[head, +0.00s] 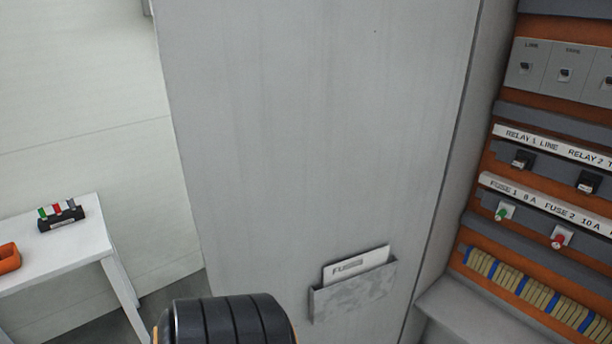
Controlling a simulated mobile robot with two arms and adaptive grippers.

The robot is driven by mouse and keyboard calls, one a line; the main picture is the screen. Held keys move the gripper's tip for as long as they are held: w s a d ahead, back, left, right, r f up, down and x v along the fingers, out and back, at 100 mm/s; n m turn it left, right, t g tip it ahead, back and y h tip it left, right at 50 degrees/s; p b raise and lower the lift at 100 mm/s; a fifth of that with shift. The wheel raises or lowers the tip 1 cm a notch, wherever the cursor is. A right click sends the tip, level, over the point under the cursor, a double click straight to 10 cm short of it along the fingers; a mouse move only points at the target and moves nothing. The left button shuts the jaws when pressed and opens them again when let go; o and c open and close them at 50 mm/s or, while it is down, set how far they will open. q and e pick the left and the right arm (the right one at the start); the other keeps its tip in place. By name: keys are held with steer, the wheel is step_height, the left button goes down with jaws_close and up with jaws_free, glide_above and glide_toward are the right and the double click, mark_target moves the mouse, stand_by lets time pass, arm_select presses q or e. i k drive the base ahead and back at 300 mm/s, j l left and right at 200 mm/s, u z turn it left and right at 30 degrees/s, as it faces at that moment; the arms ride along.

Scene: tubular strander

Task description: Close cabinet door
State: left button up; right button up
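The grey cabinet door (320,140) stands open in the middle of the head view, with its inner face towards me. A metal pocket (352,294) on its lower part holds a white card (357,263). The door's right edge meets the cabinet (470,190), whose inside shows at the right. A black ribbed rounded part (228,322), which looks like my own arm, is at the bottom edge in front of the door. Neither gripper's fingers are in view.
Inside the cabinet are switches (565,75), relays (590,182), fuses (561,237) and a terminal row (525,292) on an orange panel. A white table (85,250) at the left bears a small black holder (62,219) and an orange object (8,257).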

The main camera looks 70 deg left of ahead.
mark_target(311, 136)
steer(key=k+j+z, duration=0.25)
steer(key=k+j, duration=0.95)
steer(key=j+z, duration=0.15)
steer(key=j, duration=1.9)
steer(key=j+z, duration=0.3)
steer(key=i+j, duration=0.05)
steer(key=j, duration=0.1)
